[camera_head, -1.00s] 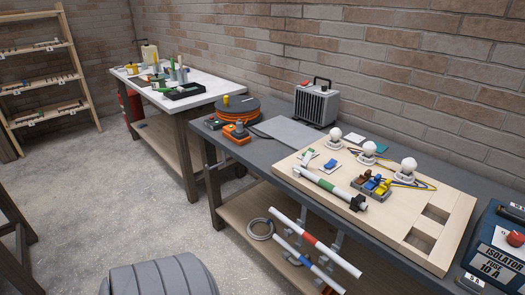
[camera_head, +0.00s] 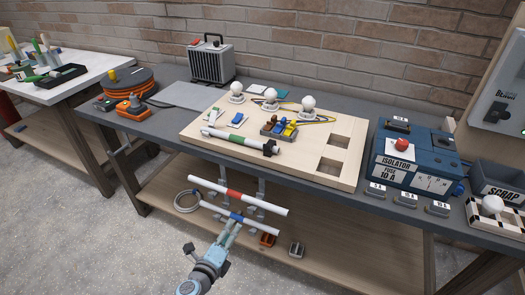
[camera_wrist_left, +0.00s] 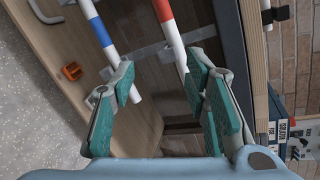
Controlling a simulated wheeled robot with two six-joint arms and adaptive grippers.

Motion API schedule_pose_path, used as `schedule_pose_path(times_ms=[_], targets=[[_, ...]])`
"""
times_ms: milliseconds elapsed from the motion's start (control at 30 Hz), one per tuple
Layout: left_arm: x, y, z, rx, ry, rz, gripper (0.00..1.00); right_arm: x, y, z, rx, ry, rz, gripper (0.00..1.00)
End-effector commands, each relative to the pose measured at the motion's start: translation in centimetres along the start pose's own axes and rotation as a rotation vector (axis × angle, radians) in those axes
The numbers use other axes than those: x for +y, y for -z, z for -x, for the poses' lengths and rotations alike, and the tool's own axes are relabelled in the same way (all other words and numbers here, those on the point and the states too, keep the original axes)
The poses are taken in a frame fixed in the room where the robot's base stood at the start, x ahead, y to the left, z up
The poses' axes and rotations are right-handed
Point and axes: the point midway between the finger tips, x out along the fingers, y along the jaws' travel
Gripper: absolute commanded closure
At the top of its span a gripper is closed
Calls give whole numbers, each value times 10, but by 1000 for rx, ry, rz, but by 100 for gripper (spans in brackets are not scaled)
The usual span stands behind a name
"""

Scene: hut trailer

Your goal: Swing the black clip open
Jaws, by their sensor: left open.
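The black clip (camera_head: 270,148) sits at the right end of a white tube with a green band (camera_head: 236,139), on the pale wooden board (camera_head: 345,178). A dark piece, seemingly the same clip (camera_wrist_left: 276,14), shows at the top right of the left wrist view. My left gripper (camera_head: 234,222) is below the bench top, in front of the tubes under the board and lower than the clip. In the left wrist view my left gripper (camera_wrist_left: 160,85) is open, with its green-padded fingers apart. My right gripper is not in view.
A red-banded tube (camera_head: 235,194) and a blue-banded tube (camera_head: 237,217) hang on grey brackets below the bench edge, close to my left gripper. Three white bulbs (camera_head: 270,98) stand on the board. A blue isolator box (camera_head: 415,160) stands right of it.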

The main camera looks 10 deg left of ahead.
Motion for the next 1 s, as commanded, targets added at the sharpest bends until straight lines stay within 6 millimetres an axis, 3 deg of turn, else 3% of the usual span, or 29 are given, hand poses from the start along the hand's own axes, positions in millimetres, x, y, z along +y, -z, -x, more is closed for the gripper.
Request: schedule_pose_path(times_ms=[33, 100, 200, 367, 567, 700, 800, 1000], targets=[[-60, -13, -15, -18, 123, -293, 58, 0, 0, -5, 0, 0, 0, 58], [-124, -27, -23, -66, 222, -680, 58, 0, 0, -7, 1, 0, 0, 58], [-173, -42, -24, -138, 265, -1028, 58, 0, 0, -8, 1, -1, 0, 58], [-193, -48, -36, -171, 266, -1176, 58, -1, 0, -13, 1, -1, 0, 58], [-206, -45, -86, -168, 268, -1171, 58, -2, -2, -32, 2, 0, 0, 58], [-214, -44, -127, -166, 267, -1170, 58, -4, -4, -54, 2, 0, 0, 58], [-220, -44, -146, -167, 266, -1169, 58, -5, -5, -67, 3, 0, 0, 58], [-228, -46, -161, -166, 263, -1167, 58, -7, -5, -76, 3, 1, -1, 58]])
